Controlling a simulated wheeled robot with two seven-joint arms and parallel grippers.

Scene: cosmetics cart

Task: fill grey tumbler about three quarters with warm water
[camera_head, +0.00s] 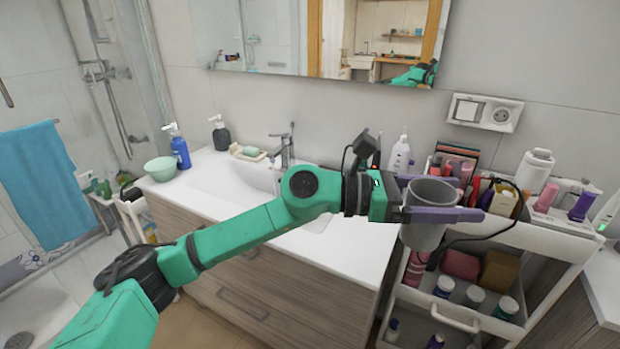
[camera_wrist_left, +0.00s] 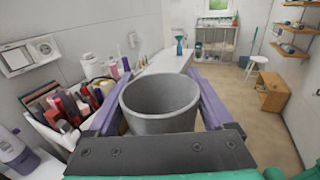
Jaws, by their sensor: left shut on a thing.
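The grey tumbler (camera_head: 425,222) is held upright between the purple fingers of my left gripper (camera_head: 440,200), in front of the cosmetics cart's near left corner in the head view. In the left wrist view the tumbler (camera_wrist_left: 160,108) sits between both fingers with its open top showing; I see no water in it, though its bottom is hidden. The silver faucet (camera_head: 284,150) stands at the back of the white sink basin (camera_head: 245,180), left of the gripper. My left forearm crosses in front of the basin and hides part of it. My right gripper does not show.
The white cart (camera_head: 550,240) at right holds several bottles and tubes. A white pump bottle (camera_head: 400,155) stands at the counter's right end. A blue pump bottle (camera_head: 180,148), a green bowl (camera_head: 161,168) and a soap dish (camera_head: 246,153) stand left. The mirror (camera_head: 330,40) hangs above.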

